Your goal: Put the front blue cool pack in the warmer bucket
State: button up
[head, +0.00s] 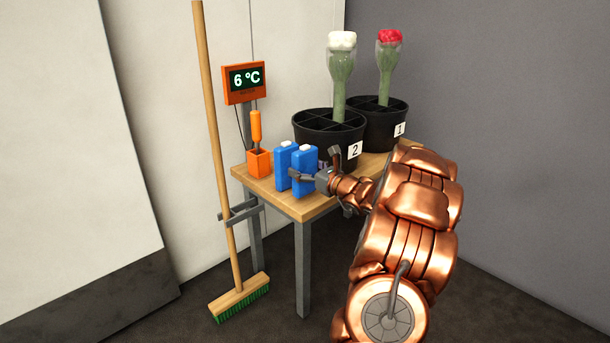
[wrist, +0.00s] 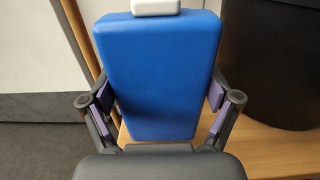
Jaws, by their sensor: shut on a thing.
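Two blue cool packs with white caps stand upright side by side on the table. The front blue cool pack (head: 303,180) is at the right, and the other blue cool pack (head: 282,168) is just behind it to the left. My gripper (head: 316,168) is shut on the front pack, with a finger at each side. In the wrist view, the front pack (wrist: 158,70) fills the middle between the purple finger pads. A black bucket marked 2 (head: 318,126) holds white tulips, and a black bucket marked 1 (head: 390,128) holds red ones. Only one reading shows, so I cannot tell which bucket is warmer.
An orange display (head: 244,84) reads 6 °C. An orange-handled tool (head: 256,127) stands in an orange holder (head: 258,163) at the table's left corner. A broom (head: 215,150) leans in a clip by the wooden table (head: 315,207). Bucket 2 stands close behind the packs.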

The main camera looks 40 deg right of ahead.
jog(key=shift+f, duration=0.6)
jog(key=shift+f, duration=0.15)
jog(key=o, duration=1.3)
jog(key=shift+f+b, duration=0.15)
jog(key=shift+b, duration=0.2)
jog(key=shift+s+d+r+p, duration=0.1)
jog(key=shift+s+r+p, duration=0.15)
jog(key=shift+s, duration=0.45)
jog(key=shift+s+p, duration=0.35)
jog(key=shift+s, duration=0.25)
jog(key=s, duration=0.1)
jog(key=s+p, duration=0.1)
jog(key=s, duration=0.3)
jog(key=shift+s+a+f+p, duration=0.15)
jog(key=shift+a+f+p, duration=0.1)
jog(key=shift+a+p, duration=0.15)
